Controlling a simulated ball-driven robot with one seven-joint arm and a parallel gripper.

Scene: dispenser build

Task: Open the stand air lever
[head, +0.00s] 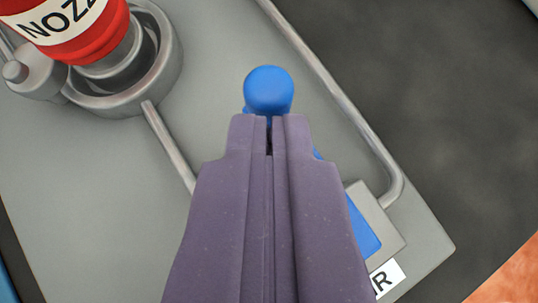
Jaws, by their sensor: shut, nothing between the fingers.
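The blue air lever (268,91) shows its round knob just beyond my fingertips in the head view. Part of its blue arm shows at the lower right (363,232), by a grey block with a white label ending in "R". My gripper (269,122) is shut with its two purple fingers together, and nothing is seen between them. The fingertips overlap the near side of the knob in the picture; I cannot tell whether they touch it. The fingers hide the middle of the lever.
The grey stand plate (215,60) carries a red nozzle part (70,30) in a metal ring holder (160,75) at the upper left. A metal pipe (345,105) runs down the right side to the grey block (375,215). Dark floor lies open to the right.

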